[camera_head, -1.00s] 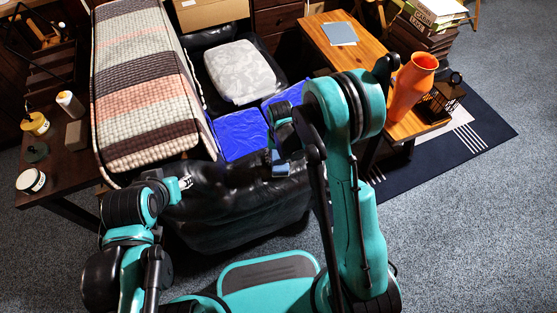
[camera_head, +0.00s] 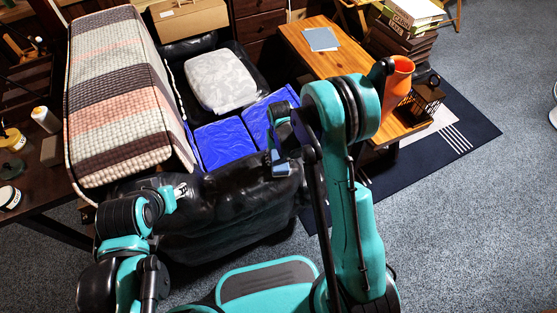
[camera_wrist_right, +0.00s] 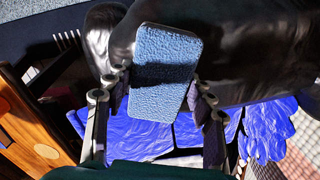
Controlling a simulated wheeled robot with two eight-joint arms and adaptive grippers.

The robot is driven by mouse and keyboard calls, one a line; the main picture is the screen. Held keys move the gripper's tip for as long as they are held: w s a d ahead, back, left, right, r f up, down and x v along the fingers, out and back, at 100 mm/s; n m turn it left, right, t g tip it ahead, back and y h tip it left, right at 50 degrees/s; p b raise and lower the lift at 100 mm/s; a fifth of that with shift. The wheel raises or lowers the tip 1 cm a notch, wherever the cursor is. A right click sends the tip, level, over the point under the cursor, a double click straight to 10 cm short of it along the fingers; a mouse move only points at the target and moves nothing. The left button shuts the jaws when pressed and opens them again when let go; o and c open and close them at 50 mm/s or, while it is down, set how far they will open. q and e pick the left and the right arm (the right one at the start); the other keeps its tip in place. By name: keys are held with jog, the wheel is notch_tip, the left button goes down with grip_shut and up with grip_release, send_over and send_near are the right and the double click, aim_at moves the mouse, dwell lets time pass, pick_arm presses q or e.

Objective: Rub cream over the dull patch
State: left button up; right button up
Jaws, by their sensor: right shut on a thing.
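A black leather armchair (camera_head: 235,212) stands in front of me, its glossy near side facing me; it also fills the top of the wrist view (camera_wrist_right: 250,45). Its surface has light streaks, and I cannot tell a dull patch from shine. My right gripper (camera_head: 278,160) is shut on a light blue textured pad (camera_wrist_right: 165,75), close to the leather; contact is unclear. The pad also shows in the head view (camera_head: 281,170). My left gripper (camera_head: 180,190) is near the armchair's left end, its jaws too small to read. A white tub with a dark band (camera_head: 8,198) sits at the far left.
Blue cushions (camera_head: 224,143) and a pale patterned cushion (camera_head: 221,80) lie on the seat. A striped woven throw (camera_head: 120,95) covers the left side. A dark side table (camera_head: 45,195) holds bottles. A wooden table (camera_head: 345,67) with an orange vase (camera_head: 397,80) stands right.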

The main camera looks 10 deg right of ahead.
jog(key=shift+w+d+r, duration=0.1)
jog(key=shift+d+r, duration=0.1)
jog(key=shift+d, duration=0.1)
notch_tip(320, 180, up, 4)
jog(key=shift+a+f+p, duration=0.15)
jog(key=shift+f+p, duration=0.05)
jog(key=shift+p, duration=0.8)
jog(key=shift+r+p, duration=0.5)
jog(key=shift+r, duration=0.2)
jog(key=shift+r+p, duration=0.9)
jog(key=shift+r, duration=0.6)
